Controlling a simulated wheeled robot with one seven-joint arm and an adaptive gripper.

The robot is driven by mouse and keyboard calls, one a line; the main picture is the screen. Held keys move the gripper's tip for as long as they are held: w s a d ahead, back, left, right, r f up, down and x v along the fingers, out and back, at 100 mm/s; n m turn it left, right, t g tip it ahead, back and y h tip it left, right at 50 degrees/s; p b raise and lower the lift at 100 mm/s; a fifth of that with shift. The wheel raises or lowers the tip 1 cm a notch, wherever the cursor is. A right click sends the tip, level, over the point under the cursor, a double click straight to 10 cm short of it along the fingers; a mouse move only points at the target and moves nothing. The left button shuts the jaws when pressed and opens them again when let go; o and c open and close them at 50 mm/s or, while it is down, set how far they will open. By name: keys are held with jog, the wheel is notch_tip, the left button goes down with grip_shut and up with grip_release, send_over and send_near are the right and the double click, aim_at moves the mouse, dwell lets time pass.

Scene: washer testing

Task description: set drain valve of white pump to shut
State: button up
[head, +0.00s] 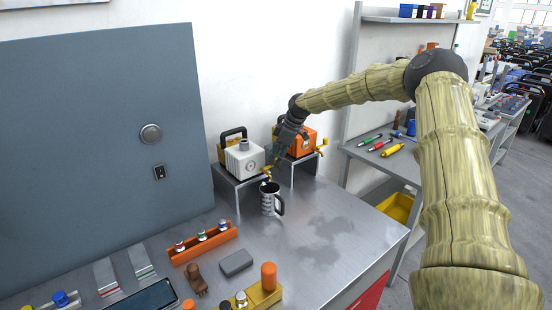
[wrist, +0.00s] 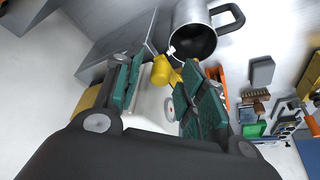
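The white pump (head: 244,160) stands on a small metal stand, and its pale body shows partly in the wrist view (wrist: 153,108). Its yellow drain valve (wrist: 163,72) lies in front of my fingertips, and a yellow bit of it (head: 266,171) shows in the head view. My gripper (head: 275,160) is beside the pump's right side. In the wrist view my gripper (wrist: 158,75) is open, with green-padded fingers apart on either side of the yellow valve. I cannot tell whether a finger touches it. The right finger hides part of the valve, so its handle angle is unclear.
A metal mug (head: 269,199) stands on the bench just below the valve, close to my fingertips in the wrist view (wrist: 195,38). An orange pump (head: 301,143) on its own stand is right behind my gripper. Bare bench (head: 335,225) lies to the right.

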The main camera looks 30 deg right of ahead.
jog(key=v, duration=1.1)
jog(key=shift+r, duration=0.35)
jog(key=shift+r, duration=0.1)
